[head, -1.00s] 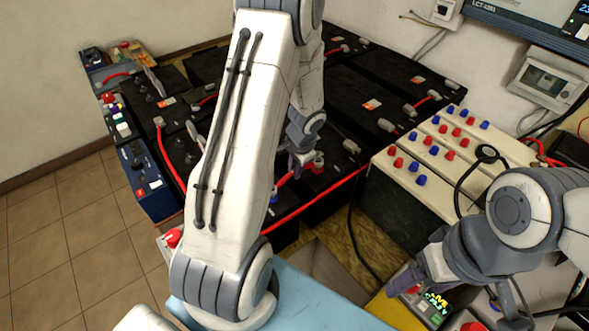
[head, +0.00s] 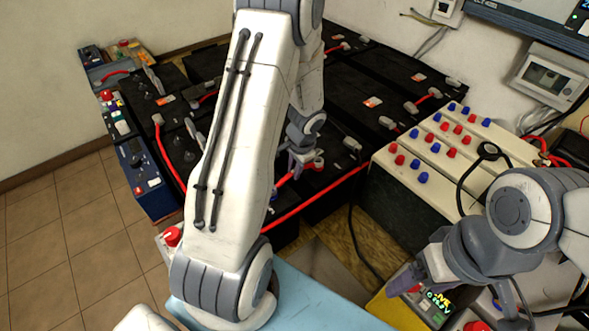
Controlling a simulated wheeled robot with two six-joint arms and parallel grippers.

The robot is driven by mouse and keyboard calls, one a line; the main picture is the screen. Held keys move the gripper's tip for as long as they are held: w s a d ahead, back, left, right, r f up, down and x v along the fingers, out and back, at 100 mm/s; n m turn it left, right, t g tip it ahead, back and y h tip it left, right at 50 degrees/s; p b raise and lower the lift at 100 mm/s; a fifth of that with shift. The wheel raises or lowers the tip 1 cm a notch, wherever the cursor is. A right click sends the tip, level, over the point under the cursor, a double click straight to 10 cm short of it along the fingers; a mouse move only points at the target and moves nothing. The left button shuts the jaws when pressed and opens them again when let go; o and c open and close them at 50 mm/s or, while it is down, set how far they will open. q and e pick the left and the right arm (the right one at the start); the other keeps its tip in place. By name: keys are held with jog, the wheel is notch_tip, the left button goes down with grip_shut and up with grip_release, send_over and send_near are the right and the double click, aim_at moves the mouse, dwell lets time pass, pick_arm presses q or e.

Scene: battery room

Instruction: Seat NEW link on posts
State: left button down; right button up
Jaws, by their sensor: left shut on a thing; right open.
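My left gripper (head: 301,163) hangs over the black batteries in the middle of the head view, shut on a red link (head: 285,180). Most of the link is hidden behind my fingers and forearm, so I cannot tell whether its ends touch any posts. A grey-and-red terminal (head: 318,163) shows just right of the fingertips. Other red links with grey end caps, such as one at the back right (head: 428,98), join neighbouring batteries. My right gripper (head: 408,282) is open at the lower right, close above a yellow meter (head: 400,310) with a lit display.
A white-topped case (head: 440,150) with red and blue caps stands right of the batteries. A red cable (head: 318,203) runs along the batteries' front edge. A blue surface (head: 310,300) lies in front. A blue unit (head: 147,180) stands at the left; the tiled floor (head: 70,240) beyond is clear.

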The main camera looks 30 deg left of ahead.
pick_arm(q)
jog(key=shift+f+b, duration=0.6)
jog(key=shift+b, duration=0.1)
dwell(1.0)
jog(key=c, duration=0.8)
grip_release()
jog(key=shift+o, duration=0.6)
jog(key=o, duration=0.3)
jog(key=shift+r+p, duration=3.7)
jog(key=shift+r, duration=0.35)
